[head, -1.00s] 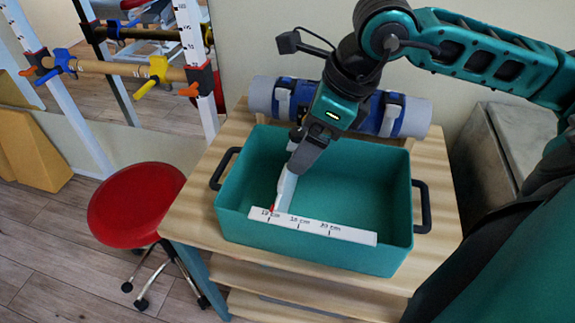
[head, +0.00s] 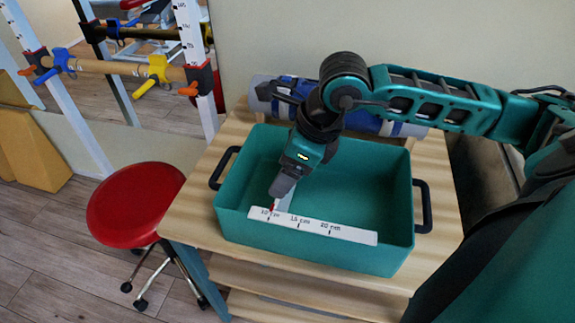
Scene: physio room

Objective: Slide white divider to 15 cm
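The teal bin (head: 365,255) stands on the wooden table, with a white scale strip (head: 350,234) along its near side marked 10, 15 and 20 cm. The white divider (head: 287,201) stands in the bin's left part, mostly hidden by my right gripper. Its red pointer (head: 272,208) is at the 10 cm mark. My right gripper (head: 277,193) points down at the divider's near end, close to the strip. Its fingers are seen from behind, so I cannot tell if they are shut or touch the divider. My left gripper is not in view.
The bin has black handles at its left (head: 223,168) and right (head: 422,206). A blue and grey roll (head: 262,95) lies behind it, partly behind my arm. A red stool (head: 135,204) stands left of the table (head: 440,190). The bin's right part is empty.

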